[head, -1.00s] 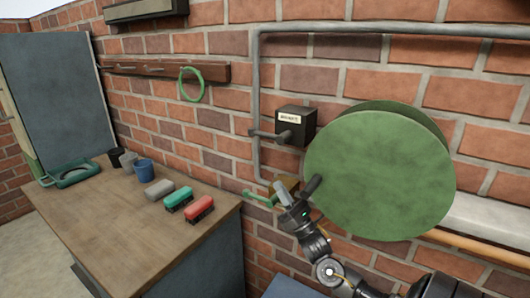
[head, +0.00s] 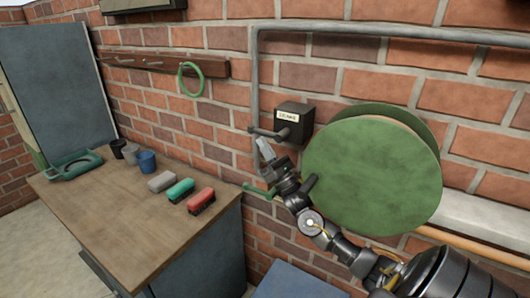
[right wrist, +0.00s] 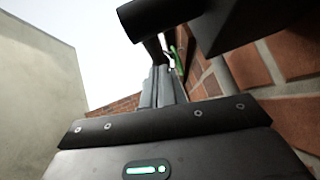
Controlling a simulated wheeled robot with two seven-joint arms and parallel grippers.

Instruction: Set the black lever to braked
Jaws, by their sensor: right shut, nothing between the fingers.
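A dark box (head: 293,122) with a small white label is fixed to the brick wall. A dark lever (head: 268,133) on it points left, about level; the label is too small to read surely. In the right wrist view, the dark lever (right wrist: 150,18) crosses the top, close to the camera. My right gripper (head: 264,149) is shut and empty, just below the lever; I cannot tell if they touch. Its fingers also show in the right wrist view (right wrist: 160,85). Another black handle (head: 309,187) sits lower, beside my wrist. My left gripper is out of view.
A large green disc (head: 370,175) stands right of the box. A grey pipe (head: 254,85) runs up the wall. A green handle (head: 260,191) is below the lever.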

